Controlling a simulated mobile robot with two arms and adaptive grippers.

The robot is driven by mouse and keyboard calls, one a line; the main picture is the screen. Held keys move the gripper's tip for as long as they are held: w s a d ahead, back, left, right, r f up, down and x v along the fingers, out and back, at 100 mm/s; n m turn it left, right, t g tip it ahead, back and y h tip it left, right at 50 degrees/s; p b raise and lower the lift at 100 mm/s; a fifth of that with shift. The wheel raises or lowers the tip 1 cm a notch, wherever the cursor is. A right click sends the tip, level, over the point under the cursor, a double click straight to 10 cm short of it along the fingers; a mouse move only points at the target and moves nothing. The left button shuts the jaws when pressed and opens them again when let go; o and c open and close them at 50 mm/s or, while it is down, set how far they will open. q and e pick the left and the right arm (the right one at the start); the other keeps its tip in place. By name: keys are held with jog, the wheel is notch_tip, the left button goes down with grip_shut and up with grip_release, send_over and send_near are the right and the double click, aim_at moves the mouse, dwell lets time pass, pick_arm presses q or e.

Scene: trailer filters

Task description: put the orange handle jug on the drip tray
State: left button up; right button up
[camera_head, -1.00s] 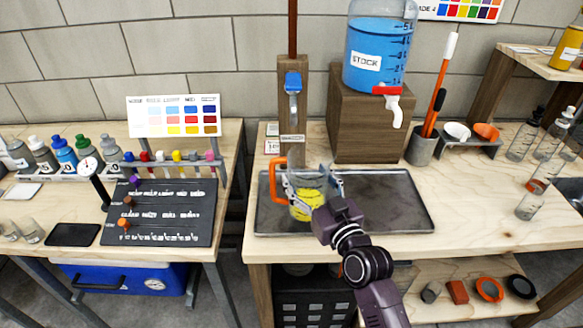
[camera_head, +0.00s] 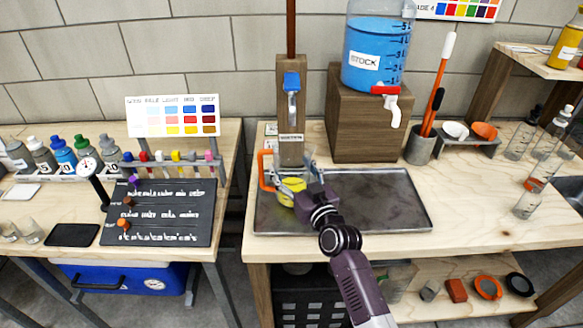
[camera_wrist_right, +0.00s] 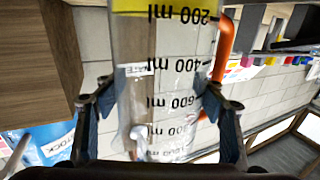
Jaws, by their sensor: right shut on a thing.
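The orange handle jug (camera_head: 291,192) is clear with yellow liquid low inside, and its orange handle points left. It appears upright over the left part of the dark drip tray (camera_head: 385,205), close in front of the wooden post. I cannot tell whether its base touches the tray. My right gripper (camera_head: 298,187) is shut around the jug's body. In the right wrist view the jug (camera_wrist_right: 165,85) appears inverted between the two fingers of the right gripper (camera_wrist_right: 160,92), with the handle to the right. My left gripper is not in view.
A wooden post (camera_head: 291,120) with a blue-lever tap (camera_head: 292,82) stands behind the jug. A blue stock bottle (camera_head: 376,55) sits on a wooden block (camera_head: 362,125) behind the tray. A brush holder (camera_head: 420,145) stands right of the block. The tray's right half is clear.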

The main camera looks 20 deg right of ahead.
jog(key=o, duration=1.4)
jog(key=shift+f, duration=0.1)
jog(key=shift+o, duration=0.2)
jog(key=s+d, duration=0.1)
jog(key=s, duration=1.1)
jog(key=shift+d+r+b, duration=0.15)
jog(key=shift+r+b, duration=0.05)
jog(key=shift+b, duration=0.2)
jog(key=shift+s+f, duration=0.1)
